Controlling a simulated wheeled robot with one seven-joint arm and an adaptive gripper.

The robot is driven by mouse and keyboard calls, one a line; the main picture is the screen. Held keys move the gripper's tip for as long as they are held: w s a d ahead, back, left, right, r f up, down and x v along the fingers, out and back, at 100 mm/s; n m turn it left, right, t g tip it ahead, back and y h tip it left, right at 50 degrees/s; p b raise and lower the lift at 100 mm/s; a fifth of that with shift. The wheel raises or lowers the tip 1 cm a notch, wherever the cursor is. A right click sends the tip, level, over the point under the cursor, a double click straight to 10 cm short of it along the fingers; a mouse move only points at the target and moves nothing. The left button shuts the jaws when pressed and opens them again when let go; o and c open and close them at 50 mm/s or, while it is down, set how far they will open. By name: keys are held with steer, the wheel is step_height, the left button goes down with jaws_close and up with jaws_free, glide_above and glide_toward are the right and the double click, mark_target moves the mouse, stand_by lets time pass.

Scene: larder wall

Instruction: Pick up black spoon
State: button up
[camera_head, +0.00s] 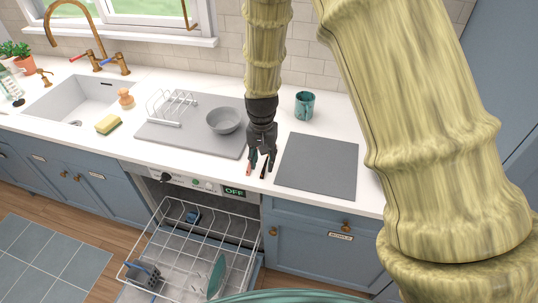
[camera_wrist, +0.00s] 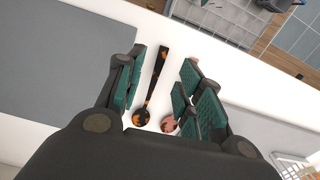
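A black spoon (camera_wrist: 153,82) with amber-brown specks lies on the white counter (camera_wrist: 262,94). In the wrist view its bowl points toward my gripper's base. My gripper (camera_wrist: 162,84) is open, with one finger on each side of the spoon in that view. I cannot tell whether the fingers touch it. In the head view my gripper (camera_head: 260,166) hangs low over the counter's front edge and largely hides the spoon. A pinkish spoon-like piece (camera_wrist: 169,123) lies beside it, partly hidden by the right finger.
A dark grey board (camera_head: 318,165) lies right of my gripper. A grey drying mat (camera_head: 190,142) with a rack and grey bowl (camera_head: 222,121) lies left. A teal mug (camera_head: 304,105) stands behind. Below, the dishwasher rack (camera_head: 190,250) is pulled out.

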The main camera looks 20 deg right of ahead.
mark_target(263, 173)
steer(key=shift+w+f+p, duration=0.15)
steer(key=shift+f+p, duration=0.35)
steer(key=shift+f, duration=0.35)
step_height(263, 173, down, 2)
steer(key=shift+f+p, duration=0.1)
steer(key=shift+p, duration=0.3)
steer(key=shift+f, duration=0.4)
jaws_close()
